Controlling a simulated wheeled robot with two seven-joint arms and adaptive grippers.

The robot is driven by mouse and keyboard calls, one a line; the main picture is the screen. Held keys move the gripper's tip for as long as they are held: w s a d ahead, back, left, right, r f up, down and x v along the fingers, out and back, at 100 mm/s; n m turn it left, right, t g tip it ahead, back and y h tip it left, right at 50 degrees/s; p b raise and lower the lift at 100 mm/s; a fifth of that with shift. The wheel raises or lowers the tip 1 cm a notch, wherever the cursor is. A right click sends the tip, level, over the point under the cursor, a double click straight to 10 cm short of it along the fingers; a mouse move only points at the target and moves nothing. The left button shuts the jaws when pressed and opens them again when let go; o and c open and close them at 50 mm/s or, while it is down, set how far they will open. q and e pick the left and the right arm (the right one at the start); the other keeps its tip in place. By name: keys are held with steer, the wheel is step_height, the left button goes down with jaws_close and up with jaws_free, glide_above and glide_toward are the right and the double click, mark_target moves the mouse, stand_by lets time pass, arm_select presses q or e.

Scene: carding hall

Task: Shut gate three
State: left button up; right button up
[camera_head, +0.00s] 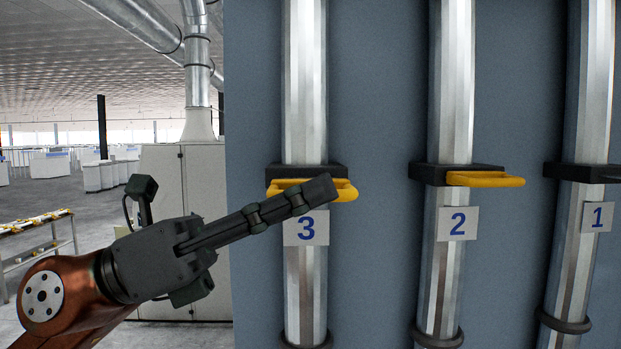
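Gate three is a black block (334,170) across a shiny metal duct (305,80), with a yellow handle (346,190) in front. A plate with a blue 3 (306,228) is fixed below it. The handle reaches slightly past the block's right end; its middle is hidden behind my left gripper. My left gripper (320,190) comes in from the lower left, its fingertips overlapping the handle in the picture. I see the fingers side-on, so I cannot tell their gap or whether they touch the handle. My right gripper is out of view.
Gate two, with a yellow handle (486,179) and a plate marked 2 (458,223), is on the middle duct. Gate one, marked 1 (597,216), is at the right edge. The ducts stand before a blue-grey panel (380,90). A pale cabinet (160,172) stands behind my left arm.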

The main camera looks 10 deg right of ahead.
arm_select(q)
steer(key=shift+d+r, duration=0.1)
steer(key=shift+d, duration=0.2)
steer(key=shift+c, duration=0.4)
jaws_close()
steer(key=shift+w, duration=0.1)
